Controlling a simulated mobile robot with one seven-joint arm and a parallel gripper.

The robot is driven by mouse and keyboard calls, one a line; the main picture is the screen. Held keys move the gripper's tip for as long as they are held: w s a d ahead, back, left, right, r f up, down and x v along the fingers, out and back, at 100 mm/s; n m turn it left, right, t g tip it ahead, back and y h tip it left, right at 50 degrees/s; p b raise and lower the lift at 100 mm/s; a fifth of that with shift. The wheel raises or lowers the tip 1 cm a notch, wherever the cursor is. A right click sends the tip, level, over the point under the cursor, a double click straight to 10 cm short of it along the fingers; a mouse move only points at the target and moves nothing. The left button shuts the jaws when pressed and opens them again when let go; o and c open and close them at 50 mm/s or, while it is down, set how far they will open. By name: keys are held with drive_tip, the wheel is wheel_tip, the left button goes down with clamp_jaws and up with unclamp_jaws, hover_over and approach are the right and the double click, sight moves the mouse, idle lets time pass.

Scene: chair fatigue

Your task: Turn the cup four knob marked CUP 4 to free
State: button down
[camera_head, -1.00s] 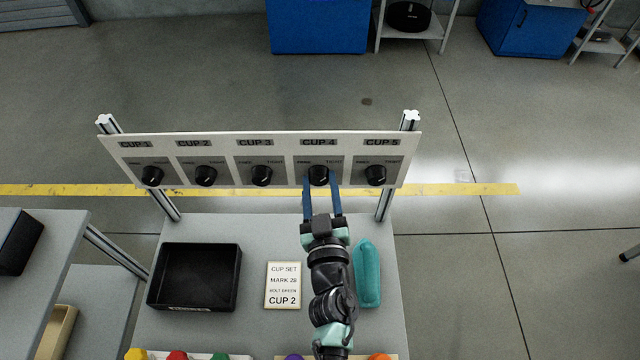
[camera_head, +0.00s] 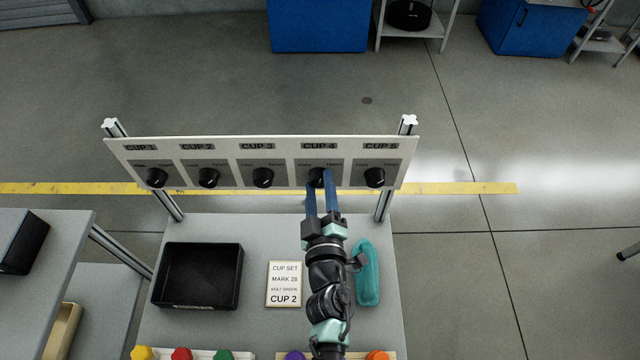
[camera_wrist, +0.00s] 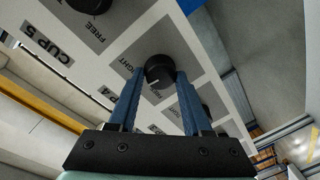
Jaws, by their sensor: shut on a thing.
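The CUP 4 knob (camera_head: 317,178) is a black round knob on the upright white panel (camera_head: 222,183), below its CUP 4 label. My gripper (camera_head: 318,179) reaches up to it from the table side. Its two blue fingers are shut on the knob, one on each side. In the wrist view the knob (camera_wrist: 160,70) sits between the fingertips, with a white pointer line on its lower side. The word TIGHT (camera_wrist: 130,75) is partly readable beside the left finger. The fingers cover part of the lettering, so the knob's exact setting is hard to tell.
Similar knobs for CUP 3 (camera_head: 263,178) and CUP 5 (camera_head: 374,177) flank it. On the table are a black tray (camera_head: 238,290), a CUP 2 card (camera_head: 284,284) and a teal object (camera_head: 368,272) beside my arm. Coloured pieces line the front edge.

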drive_tip(key=n, duration=0.5)
drive_tip(key=shift+a+h, duration=0.1)
drive_tip(key=shift+h, duration=0.2)
drive_tip(key=n, duration=0.4)
drive_tip(key=shift+f+n+h+b, duration=0.1)
drive_tip(key=shift+n+h+b, duration=0.2)
drive_tip(key=shift+n+b, duration=0.1)
drive_tip(key=shift+c, duration=1.7)
unclamp_jaws()
drive_tip(key=s+r+b, duration=0.1)
drive_tip(key=s+b, duration=0.1)
drive_tip(key=s, duration=1.1)
drive_tip(key=shift+r, duration=0.1)
